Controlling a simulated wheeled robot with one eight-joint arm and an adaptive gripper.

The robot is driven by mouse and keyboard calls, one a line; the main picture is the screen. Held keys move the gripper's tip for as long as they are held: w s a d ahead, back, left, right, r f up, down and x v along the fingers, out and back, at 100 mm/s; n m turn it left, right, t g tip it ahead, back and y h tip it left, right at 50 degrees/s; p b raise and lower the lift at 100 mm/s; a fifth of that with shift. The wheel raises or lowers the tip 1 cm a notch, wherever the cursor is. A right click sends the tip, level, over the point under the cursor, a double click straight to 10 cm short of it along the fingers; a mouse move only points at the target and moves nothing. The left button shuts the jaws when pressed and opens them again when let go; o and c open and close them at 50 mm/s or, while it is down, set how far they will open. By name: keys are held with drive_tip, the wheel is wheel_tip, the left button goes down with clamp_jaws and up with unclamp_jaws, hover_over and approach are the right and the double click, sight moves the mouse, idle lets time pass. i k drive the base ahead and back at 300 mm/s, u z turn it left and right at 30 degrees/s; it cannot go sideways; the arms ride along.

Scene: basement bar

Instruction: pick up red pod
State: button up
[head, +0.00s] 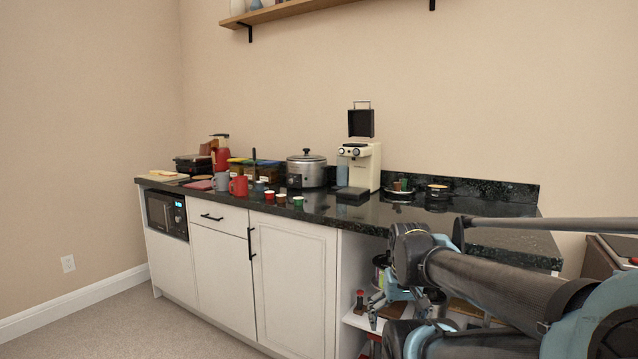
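Small pods stand in a short row near the front edge of the dark counter (330,212). A red pod (281,199) is in the middle of the row. A pod with red and white on it (269,195) is to its left, and a green pod (298,202) is to its right. My gripper (381,306) hangs at the lower right, in front of the cabinet's open shelves and below the counter top. It is well apart from the pods. Its fingers are small and partly overlap the shelf contents, so their opening is unclear.
Red mugs (239,186) stand left of the pods. A slow cooker (306,170) and a cream coffee machine (360,166) stand behind them. A plate (399,197) holds small cups or pods further right. The counter's right-hand part looks mostly clear.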

sight(269, 194)
drive_tip(key=u, duration=0.55)
drive_tip(key=i, duration=1.05)
drive_tip(key=u, duration=0.2)
